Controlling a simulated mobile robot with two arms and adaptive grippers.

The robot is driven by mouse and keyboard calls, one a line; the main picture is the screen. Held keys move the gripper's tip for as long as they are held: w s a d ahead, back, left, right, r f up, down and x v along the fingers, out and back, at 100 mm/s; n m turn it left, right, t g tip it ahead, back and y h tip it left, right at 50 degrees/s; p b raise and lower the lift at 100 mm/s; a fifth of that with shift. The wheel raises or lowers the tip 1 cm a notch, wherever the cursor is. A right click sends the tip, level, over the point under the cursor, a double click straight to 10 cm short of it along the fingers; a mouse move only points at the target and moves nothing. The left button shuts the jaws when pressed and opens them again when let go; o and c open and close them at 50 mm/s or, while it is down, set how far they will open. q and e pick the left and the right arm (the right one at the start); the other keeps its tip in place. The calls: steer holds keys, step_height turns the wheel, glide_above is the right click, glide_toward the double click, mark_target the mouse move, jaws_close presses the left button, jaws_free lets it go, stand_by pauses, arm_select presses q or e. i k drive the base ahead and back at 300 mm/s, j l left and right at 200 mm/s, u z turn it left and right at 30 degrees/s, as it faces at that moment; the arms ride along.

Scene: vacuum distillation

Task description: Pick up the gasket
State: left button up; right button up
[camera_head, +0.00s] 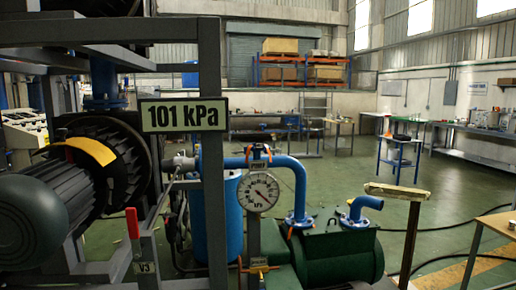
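I cannot make out a gasket for certain in the head view. Neither of my grippers shows in this view. The pump assembly fills the left and centre: a dark ribbed motor (105,165) with a yellow-orange band, blue pipes (290,172), and a green tank (340,255). A round pressure gauge (259,192) stands upright on a grey post in front of the pipes. Small orange clamps sit above and below the gauge.
A grey steel frame with a "101 kPa" sign (183,114) blocks the near left. A red-handled lever (133,224) stands by the V3 label. A narrow stand (410,240) with a pale top and a wooden table (500,222) are at right. Green floor (440,205) lies open behind them.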

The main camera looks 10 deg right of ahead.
mark_target(259, 146)
steer(key=i+j+u, duration=0.1)
steer(key=i+j, duration=0.65)
steer(key=i, duration=0.15)
